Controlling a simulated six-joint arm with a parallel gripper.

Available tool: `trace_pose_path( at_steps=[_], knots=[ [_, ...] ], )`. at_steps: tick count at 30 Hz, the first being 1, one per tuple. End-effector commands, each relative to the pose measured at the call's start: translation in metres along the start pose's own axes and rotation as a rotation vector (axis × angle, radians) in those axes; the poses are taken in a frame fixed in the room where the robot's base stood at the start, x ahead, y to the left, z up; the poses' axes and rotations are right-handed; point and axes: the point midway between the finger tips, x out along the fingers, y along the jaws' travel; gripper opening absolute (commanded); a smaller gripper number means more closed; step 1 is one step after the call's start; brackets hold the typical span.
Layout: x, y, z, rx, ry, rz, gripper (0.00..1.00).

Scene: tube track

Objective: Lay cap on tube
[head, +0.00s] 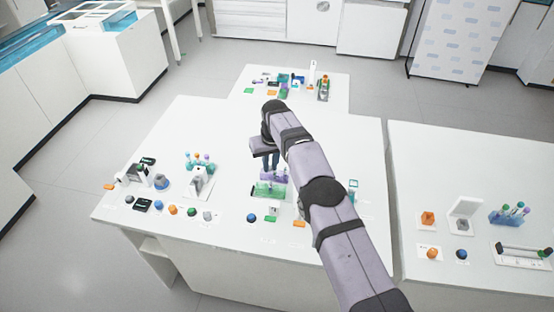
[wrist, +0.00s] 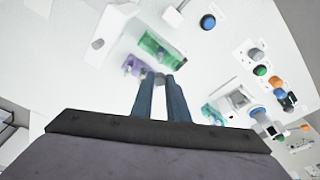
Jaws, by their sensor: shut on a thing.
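My gripper (head: 271,164) is over the middle of the white table, with its fingers pointing down beside the purple rack (head: 274,177). In the wrist view my gripper (wrist: 160,78) has its fingertips close together on a small grey piece (wrist: 160,77). It may be the cap, but it is too small to tell. The purple rack (wrist: 130,64) and the green rack (wrist: 160,46) lie just beyond the fingertips. The green rack (head: 266,190) also shows in the head view. My arm and fingers partly hide this area, and I cannot make out which tube is beneath.
A tube holder with several capped tubes (head: 200,162) stands left of my gripper. Small round knobs, such as a blue one (head: 251,218), line the front edge. More small items stand on the back part of the table. A second table (head: 460,170) is at the right.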

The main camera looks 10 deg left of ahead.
Motion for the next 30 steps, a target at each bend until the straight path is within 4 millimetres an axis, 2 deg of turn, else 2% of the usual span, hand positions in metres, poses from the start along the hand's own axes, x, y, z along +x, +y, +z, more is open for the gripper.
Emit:
trace_pose_path(
  at_steps=[8,25,30],
  knots=[
    [0.005,0.001,0.001,0.002,0.000,0.001,0.00],
    [0.043,0.001,0.009,0.002,0.000,0.001,0.00],
    [0.046,0.001,0.009,0.002,0.001,0.001,0.00]
  ],
)
